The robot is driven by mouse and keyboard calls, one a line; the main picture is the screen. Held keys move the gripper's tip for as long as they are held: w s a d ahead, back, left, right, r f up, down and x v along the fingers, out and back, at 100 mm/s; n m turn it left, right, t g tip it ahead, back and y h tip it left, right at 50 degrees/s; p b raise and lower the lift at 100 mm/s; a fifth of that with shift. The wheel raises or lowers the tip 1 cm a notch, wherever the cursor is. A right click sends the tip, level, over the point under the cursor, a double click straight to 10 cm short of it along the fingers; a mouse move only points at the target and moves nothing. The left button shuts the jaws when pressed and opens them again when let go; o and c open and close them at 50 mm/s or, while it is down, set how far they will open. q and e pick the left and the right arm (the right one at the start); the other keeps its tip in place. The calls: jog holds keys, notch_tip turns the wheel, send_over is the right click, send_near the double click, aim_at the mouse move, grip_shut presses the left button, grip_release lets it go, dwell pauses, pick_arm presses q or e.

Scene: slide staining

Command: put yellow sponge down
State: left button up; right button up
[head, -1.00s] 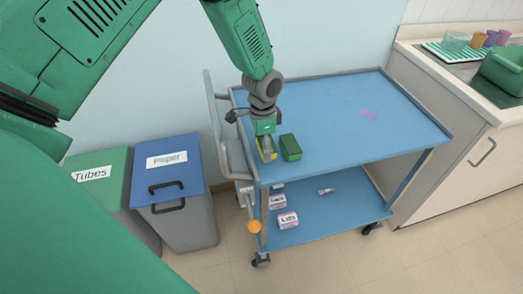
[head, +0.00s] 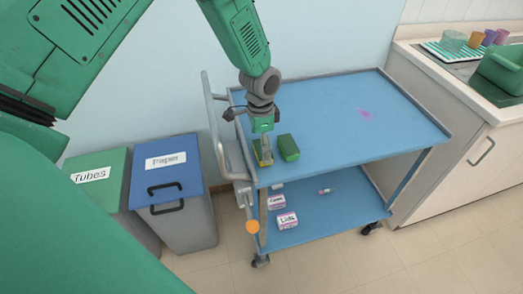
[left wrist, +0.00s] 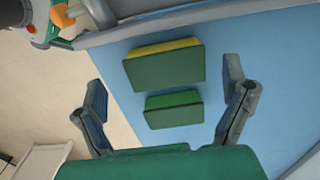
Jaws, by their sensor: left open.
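The yellow sponge (head: 257,158) is at the left end of the cart's blue top, partly hidden behind my gripper in the head view. In the left wrist view the yellow sponge (left wrist: 165,47) shows a yellow edge and a dark green face. A green sponge (head: 288,148) lies just to its right; it also shows in the left wrist view (left wrist: 173,109). My left gripper (head: 266,155) points down over the yellow sponge. In the left wrist view its fingers (left wrist: 164,80) are spread wide, with a gap to the sponge on each side. My right gripper is not in view.
The blue cart top (head: 340,105) is mostly clear, with a pink stain (head: 366,114). Labelled boxes (head: 287,221) sit on its lower shelf. A paper bin (head: 175,190) and a tubes bin (head: 100,180) stand left. A counter (head: 465,120) with a sink is right.

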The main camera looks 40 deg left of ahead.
aim_at(259, 149)
pick_arm(q)
notch_tip(259, 149, up, 8)
jog(key=shift+a+r, duration=0.25)
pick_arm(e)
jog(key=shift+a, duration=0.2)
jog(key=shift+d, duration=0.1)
pick_arm(q)
jog(key=shift+a+f, duration=0.1)
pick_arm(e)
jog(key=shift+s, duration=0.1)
